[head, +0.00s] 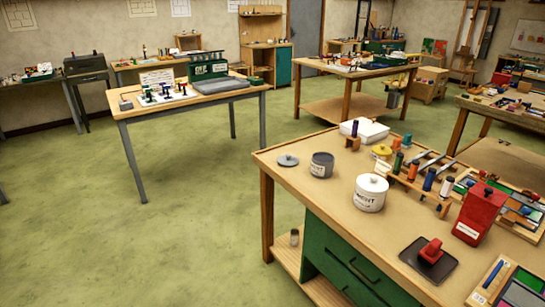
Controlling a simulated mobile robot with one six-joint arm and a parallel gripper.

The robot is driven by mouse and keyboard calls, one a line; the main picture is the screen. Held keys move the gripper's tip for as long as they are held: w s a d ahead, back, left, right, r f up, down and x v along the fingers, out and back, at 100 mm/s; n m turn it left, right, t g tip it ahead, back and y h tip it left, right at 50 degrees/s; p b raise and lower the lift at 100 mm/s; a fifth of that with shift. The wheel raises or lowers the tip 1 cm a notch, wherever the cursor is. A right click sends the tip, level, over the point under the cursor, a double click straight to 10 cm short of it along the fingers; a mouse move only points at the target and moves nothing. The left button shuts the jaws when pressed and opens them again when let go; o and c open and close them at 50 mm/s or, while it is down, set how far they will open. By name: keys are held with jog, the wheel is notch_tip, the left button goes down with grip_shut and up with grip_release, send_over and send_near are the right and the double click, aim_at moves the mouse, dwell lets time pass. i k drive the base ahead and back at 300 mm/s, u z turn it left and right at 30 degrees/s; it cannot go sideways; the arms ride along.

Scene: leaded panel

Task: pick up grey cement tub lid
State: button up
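A grey lid (288,160) with a small knob lies flat on the wooden workbench (295,186), near its far left corner. Just right of it stands a dark grey tub (321,166), open at the top, with a pale label. A white tub (370,197) with its white lid on and a label that seems to read "CEMENT" stands further right and nearer. A yellow lidded item (381,152) stands behind it. My gripper is not in the picture.
The workbench also holds a white box (364,131), a rack of coloured bottles (420,180), a red box (480,215) and a red-handled tool on a dark pad (428,261). Green drawers (345,262) are below. The green floor left of the bench is clear, up to another table (130,111).

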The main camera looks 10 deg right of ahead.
aim_at(288, 160)
jog(key=u, duration=0.55)
jog(key=i, duration=1.6)
jog(key=u, duration=0.15)
